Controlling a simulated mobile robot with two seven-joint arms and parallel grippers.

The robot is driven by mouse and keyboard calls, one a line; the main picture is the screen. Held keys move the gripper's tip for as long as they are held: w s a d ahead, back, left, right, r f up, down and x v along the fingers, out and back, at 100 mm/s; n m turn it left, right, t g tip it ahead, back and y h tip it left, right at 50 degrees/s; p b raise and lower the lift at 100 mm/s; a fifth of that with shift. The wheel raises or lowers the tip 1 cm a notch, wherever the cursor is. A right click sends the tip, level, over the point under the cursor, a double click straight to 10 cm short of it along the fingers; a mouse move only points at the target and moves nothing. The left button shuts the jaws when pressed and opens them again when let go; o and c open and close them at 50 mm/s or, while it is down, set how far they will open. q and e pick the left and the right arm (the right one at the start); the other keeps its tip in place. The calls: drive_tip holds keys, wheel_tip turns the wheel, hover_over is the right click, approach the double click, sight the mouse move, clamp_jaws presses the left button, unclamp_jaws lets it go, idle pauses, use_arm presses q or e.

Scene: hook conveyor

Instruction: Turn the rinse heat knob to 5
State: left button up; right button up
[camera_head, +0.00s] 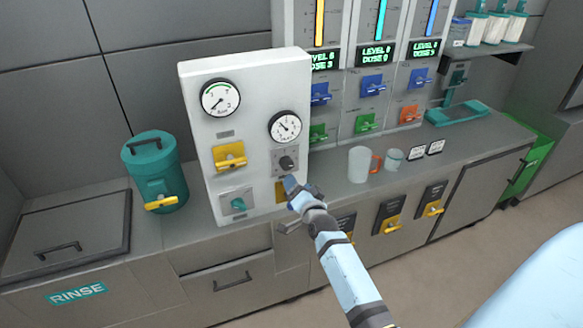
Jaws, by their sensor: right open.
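A white control panel (196,120) stands on the counter with two round gauges. A dark knob (287,163) sits on a grey plate below the right gauge (285,126). A teal knob (238,204) sits on another plate at the panel's lower left. The labels are too small to read, so I cannot tell which is the rinse heat knob or its setting. My right gripper (298,190) is open, just below the dark knob in the picture; contact cannot be made out. It partly hides a yellow part (280,192). My left gripper is not in view.
A yellow lever (229,156) sits on the panel's left side. A teal canister (156,173) stands left of the panel. A frosted cup (359,164) and a smaller cup (393,159) stand to the right. Dispensers with coloured levers line the wall behind.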

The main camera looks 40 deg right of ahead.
drive_tip(key=p+v, duration=0.1)
drive_tip(key=v, duration=0.3)
drive_tip(key=shift+s+a+f, duration=0.1)
idle(0.4)
drive_tip(key=s+a+f+n+g+y, duration=0.2)
drive_tip(key=s+a+f+n, duration=0.2)
drive_tip(key=s, duration=0.4)
drive_tip(key=s+a+f+n+g+y, duration=0.2)
drive_tip(key=s+a+n, duration=0.3)
drive_tip(key=s+a, duration=0.3)
drive_tip(key=s+a+f+n+g+y, duration=0.2)
drive_tip(key=s+a+f+n+y, duration=0.1)
drive_tip(key=s+a+f+n, duration=0.2)
drive_tip(key=s+a, duration=0.2)
drive_tip(key=s, duration=0.2)
drive_tip(key=shift+a+f+n+g, duration=0.25)
drive_tip(key=shift+f+n+g, duration=0.05)
